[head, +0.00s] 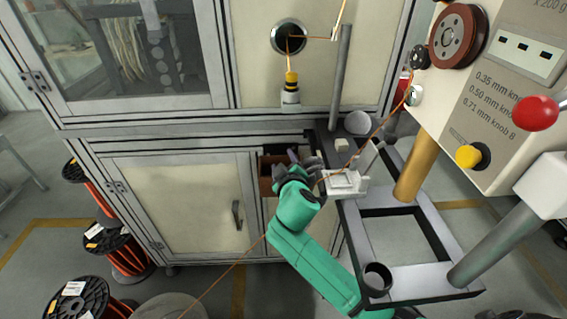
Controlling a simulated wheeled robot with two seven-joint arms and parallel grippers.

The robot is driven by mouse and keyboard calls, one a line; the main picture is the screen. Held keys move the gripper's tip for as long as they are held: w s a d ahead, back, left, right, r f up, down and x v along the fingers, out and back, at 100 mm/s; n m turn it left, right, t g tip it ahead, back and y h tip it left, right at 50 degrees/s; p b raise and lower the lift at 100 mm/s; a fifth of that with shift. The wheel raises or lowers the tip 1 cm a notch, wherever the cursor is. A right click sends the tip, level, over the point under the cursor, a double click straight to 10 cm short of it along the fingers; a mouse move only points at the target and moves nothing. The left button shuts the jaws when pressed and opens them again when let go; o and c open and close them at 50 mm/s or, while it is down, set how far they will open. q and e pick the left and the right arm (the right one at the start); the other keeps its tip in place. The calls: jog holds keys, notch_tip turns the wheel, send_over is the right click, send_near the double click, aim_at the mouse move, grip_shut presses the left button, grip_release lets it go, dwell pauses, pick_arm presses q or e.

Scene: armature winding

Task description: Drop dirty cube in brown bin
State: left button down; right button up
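The brown bin (266,185) stands in the opening of the cabinet, left of and behind my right gripper, which covers part of it. My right gripper (293,165), with dark fingers on a green arm, is over the front of the bin. I cannot tell whether its fingers are open or shut, or whether they hold anything. A small pale cube (341,145) sits on the dark stand to the right; I cannot tell if it is the dirty cube. No other cube shows clearly. My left gripper is not in view.
A white fixture (345,183) stands on the metal frame close to my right gripper. A thin copper wire (222,275) runs past my arm. The winding machine with a red knob (537,113) is at the right. Wire spools (118,250) stand at the left.

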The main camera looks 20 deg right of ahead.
jog(key=shift+s, duration=0.1)
jog(key=b+v, duration=0.1)
jog(key=v, duration=1.3)
jog(key=shift+s, duration=0.15)
jog(key=shift+r, duration=0.1)
